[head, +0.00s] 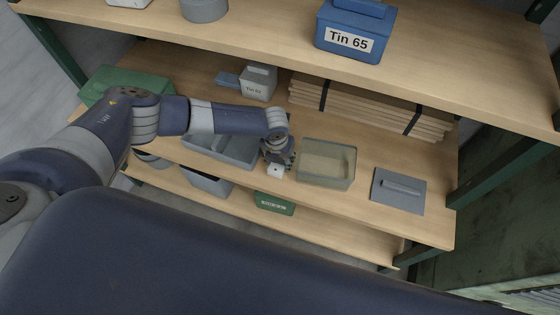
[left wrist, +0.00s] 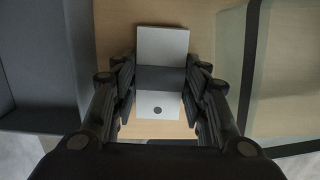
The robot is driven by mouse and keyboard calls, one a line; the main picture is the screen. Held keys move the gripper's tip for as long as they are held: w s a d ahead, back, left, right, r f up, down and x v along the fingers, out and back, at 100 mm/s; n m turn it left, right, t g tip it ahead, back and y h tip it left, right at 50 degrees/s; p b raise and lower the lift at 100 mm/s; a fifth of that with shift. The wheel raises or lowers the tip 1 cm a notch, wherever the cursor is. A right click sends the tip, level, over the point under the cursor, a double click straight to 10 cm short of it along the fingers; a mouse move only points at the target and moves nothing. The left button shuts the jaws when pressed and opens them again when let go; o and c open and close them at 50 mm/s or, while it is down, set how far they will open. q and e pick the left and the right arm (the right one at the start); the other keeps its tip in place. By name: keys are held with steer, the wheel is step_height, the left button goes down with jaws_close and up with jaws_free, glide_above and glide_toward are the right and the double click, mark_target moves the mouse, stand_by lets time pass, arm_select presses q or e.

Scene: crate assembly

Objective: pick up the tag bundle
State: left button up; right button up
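The tag bundle (left wrist: 162,45) is a pale, flat block with a dark band around its middle and a dark dot near its lower end. It lies between the fingers of my left gripper (left wrist: 160,80), one finger on each side near the band. The fingers are very close to its sides, but I cannot tell whether they press on it. In the head view the white end of the bundle (head: 275,170) shows below my left gripper (head: 277,156), at the front of the middle shelf. My right gripper is not in view.
A grey open bin (head: 240,150) stands left of the gripper, and a translucent open box (head: 352,168) stands right. A grey plate with a handle (head: 398,191) lies farther right. Behind are a grey tin (head: 258,82) and strapped boards (head: 365,108). The upper shelf (head: 440,80) overhangs the back.

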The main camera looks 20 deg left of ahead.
arm_select(q)
steer(key=shift+c, duration=0.9)
